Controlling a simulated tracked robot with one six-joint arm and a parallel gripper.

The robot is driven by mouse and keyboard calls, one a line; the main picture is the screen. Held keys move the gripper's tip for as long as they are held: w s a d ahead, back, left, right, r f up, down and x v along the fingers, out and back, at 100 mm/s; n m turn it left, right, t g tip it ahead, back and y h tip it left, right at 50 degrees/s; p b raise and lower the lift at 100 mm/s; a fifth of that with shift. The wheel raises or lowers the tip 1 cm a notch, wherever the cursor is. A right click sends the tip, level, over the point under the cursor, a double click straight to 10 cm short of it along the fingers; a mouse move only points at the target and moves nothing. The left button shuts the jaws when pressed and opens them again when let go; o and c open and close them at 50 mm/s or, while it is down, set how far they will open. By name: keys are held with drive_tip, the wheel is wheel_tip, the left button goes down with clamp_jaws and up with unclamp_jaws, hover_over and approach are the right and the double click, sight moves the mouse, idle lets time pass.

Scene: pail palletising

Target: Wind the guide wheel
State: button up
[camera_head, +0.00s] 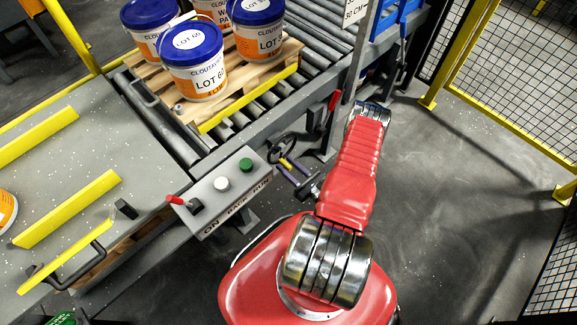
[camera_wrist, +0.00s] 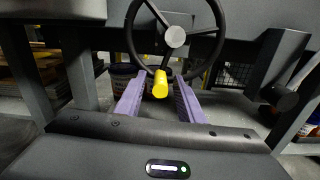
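The guide wheel (camera_wrist: 175,37) is a black spoked wheel with a pale hub. It fills the top middle of the wrist view, its top cut off. A yellow handle (camera_wrist: 161,86) sticks out from its lower rim towards my wrist. In the head view the wheel (camera_head: 290,141) shows small and dark beside the conveyor, partly hidden. My gripper (camera_wrist: 160,82) has two purple fingers, one on each side of the yellow handle, with gaps between. It is open and holds nothing. In the head view my gripper (camera_head: 291,168) is at the wheel's near side.
A grey control box (camera_head: 222,190) with a red lever, white and green buttons stands left of the wheel. Behind it, a pallet (camera_head: 255,84) of pails sits on the roller conveyor (camera_head: 318,40). A red-handled lever (camera_head: 334,101) is close by. The floor at right is clear up to the fence.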

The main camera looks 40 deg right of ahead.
drive_tip(key=shift+c, duration=0.7)
clamp_jaws()
drive_tip(key=shift+d, duration=0.15)
